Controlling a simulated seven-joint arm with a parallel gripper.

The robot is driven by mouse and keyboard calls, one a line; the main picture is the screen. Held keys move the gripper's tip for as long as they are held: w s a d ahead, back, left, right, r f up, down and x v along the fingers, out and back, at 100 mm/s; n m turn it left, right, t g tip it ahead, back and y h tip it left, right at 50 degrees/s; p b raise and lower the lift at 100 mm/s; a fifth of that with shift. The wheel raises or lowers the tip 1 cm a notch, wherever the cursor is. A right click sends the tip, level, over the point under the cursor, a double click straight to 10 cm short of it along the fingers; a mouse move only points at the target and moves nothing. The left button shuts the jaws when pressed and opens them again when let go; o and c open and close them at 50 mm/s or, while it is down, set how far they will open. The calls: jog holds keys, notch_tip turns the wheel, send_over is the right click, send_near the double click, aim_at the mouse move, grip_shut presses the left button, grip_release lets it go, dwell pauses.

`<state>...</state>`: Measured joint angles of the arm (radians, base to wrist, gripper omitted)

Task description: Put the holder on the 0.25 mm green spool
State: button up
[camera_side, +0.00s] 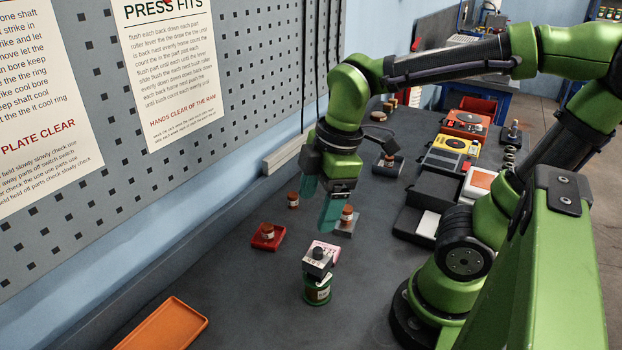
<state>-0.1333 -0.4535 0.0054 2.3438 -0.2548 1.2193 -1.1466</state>
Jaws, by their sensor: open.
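The green spool (318,294) stands upright on the dark bench, with a pale label on its side too small to read. My gripper (318,208) has two teal fingers, spread apart and empty. It is behind and above the holder, clear of it.
A grey block (345,228) carries another, close to the right finger. An orange tray (165,325) lies front left. The front middle bench is clear.

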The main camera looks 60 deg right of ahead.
jog(key=r+m+t, duration=0.1)
jog(key=m, duration=0.4)
jog(key=d+r+m+t, duration=0.1)
jog(key=m+t, duration=0.1)
jog(key=m, duration=0.2)
jog(key=r+m+t+y, duration=0.1)
jog(key=m, duration=0.4)
jog(key=shift+w+d+r+m+t, duration=0.2)
jog(key=shift+w+m+t, duration=0.1)
jog(key=shift+t, duration=0.1)
